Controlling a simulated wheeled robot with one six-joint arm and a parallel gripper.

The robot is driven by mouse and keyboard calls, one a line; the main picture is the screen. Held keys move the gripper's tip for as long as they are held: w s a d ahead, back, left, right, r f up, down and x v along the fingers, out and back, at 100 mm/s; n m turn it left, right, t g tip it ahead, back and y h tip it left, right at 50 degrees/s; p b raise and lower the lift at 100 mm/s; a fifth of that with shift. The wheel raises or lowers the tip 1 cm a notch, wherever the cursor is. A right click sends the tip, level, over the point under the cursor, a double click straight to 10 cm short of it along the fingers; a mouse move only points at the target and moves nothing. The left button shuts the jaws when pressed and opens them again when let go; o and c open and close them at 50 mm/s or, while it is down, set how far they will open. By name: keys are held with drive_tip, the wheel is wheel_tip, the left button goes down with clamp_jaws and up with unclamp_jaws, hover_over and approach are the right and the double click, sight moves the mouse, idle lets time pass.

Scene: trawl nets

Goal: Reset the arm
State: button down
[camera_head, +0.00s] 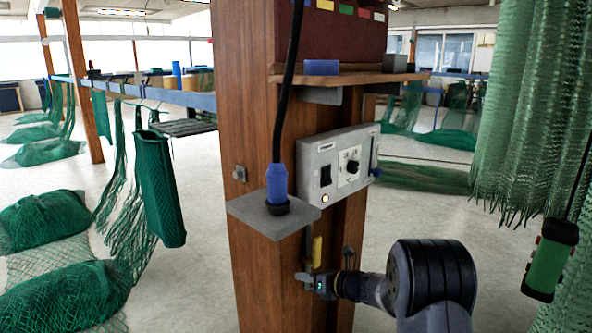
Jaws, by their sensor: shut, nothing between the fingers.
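My gripper (303,280) is low in front of the wooden post (256,135), at the end of my arm, which comes in from the lower right. It is small in this view, and its fingers appear closed with nothing held. It sits just below the grey bracket (246,211) and the control box. A yellow piece (317,252) shows upright just above the gripper; I cannot tell if they touch.
A blue plug (277,185) on a black cable stands on the bracket. A grey control box (330,168) with a knob is on the post, under a wooden shelf (400,77). Green nets (520,110) hang at right. Net piles (60,295) lie at left. Pale floor is open between.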

wheel_tip(320, 180, down, 3)
drive_tip(key=n+t+h+b, duration=0.1)
drive_tip(key=n+b, duration=0.2)
drive_tip(key=b, duration=0.5)
drive_tip(key=shift+w+f+n+h+b, duration=0.1)
drive_tip(key=shift+f+n+h+b, duration=0.05)
drive_tip(key=shift+n+h+b, duration=0.2)
